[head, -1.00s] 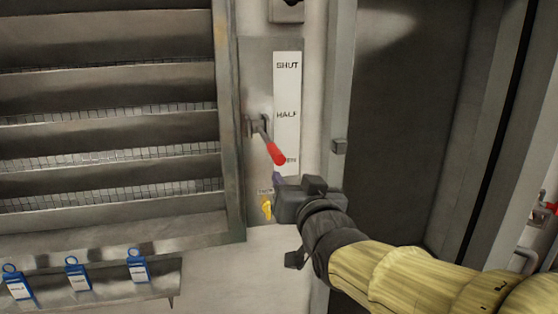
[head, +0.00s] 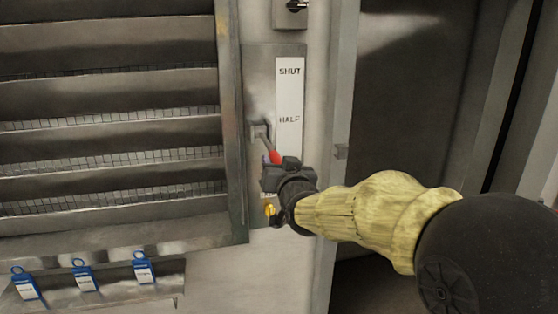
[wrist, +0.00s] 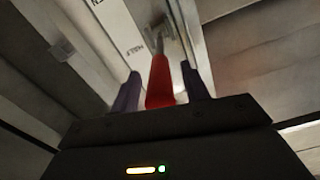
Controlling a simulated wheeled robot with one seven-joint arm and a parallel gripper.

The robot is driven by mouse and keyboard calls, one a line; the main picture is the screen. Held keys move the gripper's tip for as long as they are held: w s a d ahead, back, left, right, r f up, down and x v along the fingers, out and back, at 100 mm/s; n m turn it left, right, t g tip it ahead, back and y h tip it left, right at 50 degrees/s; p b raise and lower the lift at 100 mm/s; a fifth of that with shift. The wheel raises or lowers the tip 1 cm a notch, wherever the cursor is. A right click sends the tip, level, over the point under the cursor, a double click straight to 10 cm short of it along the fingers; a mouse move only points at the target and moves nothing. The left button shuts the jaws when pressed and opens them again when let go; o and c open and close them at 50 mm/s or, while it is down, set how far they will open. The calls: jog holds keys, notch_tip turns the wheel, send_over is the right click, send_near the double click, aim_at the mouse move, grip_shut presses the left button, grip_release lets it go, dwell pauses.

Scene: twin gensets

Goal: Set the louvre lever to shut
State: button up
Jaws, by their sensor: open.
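The louvre lever (head: 275,156) has a grey shaft and a red grip, and pivots on a bracket beside a white label strip (head: 290,97). The strip reads SHUT at the top and HALF lower down; its bottom is hidden behind my gripper. The lever slopes down, its grip below HALF. My gripper (head: 268,162) is at the grip, covering its lower end. In the wrist view, the red grip (wrist: 160,82) stands between the two purple fingers of my gripper (wrist: 158,90), with a visible gap on the right side. The fingers are open.
Louvre slats (head: 110,137) fill the left. Blue tagged padlocks (head: 144,267) hang on a rail at lower left. A yellow item (head: 270,210) sits just below my gripper. A black knob (head: 296,6) is above the plate. A dark doorway is at right.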

jog(key=shift+w, duration=0.15)
jog(key=shift+c, duration=0.5)
grip_shut()
jog(key=shift+r, duration=0.2)
